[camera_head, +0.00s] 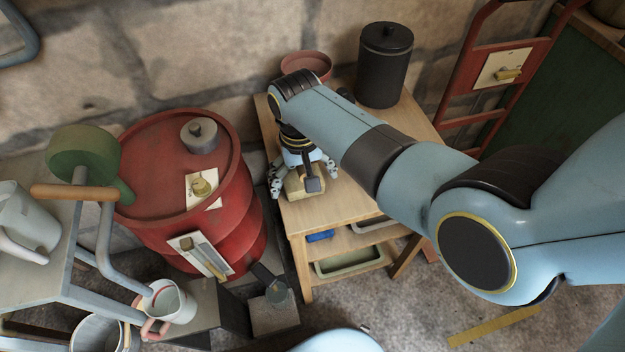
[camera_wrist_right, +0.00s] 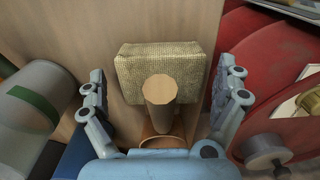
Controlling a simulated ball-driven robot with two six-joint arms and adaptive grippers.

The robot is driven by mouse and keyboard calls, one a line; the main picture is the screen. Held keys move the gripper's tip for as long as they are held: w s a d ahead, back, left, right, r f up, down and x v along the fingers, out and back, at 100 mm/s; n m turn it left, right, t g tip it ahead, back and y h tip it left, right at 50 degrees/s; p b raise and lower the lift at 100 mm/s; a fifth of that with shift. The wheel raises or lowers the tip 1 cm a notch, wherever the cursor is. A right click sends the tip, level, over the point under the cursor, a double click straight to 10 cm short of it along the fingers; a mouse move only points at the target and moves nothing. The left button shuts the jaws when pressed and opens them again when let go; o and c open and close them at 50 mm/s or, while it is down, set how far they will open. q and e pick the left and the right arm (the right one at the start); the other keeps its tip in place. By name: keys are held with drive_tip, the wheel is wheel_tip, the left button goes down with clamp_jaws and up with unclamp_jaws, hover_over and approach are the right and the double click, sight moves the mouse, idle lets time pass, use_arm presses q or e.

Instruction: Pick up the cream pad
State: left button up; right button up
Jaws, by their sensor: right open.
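The cream pad (camera_wrist_right: 185,57), a woven-textured block, lies on the wooden table directly below my right gripper in the right wrist view. A round wooden peg (camera_wrist_right: 160,88) overlaps its near edge; I cannot tell whether it is fixed to the pad. In the head view the pad (camera_head: 294,189) is partly hidden under the hand. My right gripper (camera_head: 302,178) is open over it. In the right wrist view the gripper's (camera_wrist_right: 166,82) fingers stand left and right of the pad, with a visible gap on each side. My left gripper is out of view.
The wooden table (camera_head: 355,205) holds a dark lidded canister (camera_head: 384,65) and a reddish bowl (camera_head: 306,65) at the back. A red drum (camera_head: 160,165) stands close on the left, with a grey lidded pot (camera_head: 200,136) on top. A red ladder-like frame (camera_head: 478,80) stands right.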

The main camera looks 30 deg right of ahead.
drive_tip(key=shift+c, duration=0.4)
drive_tip(key=c, duration=0.9)
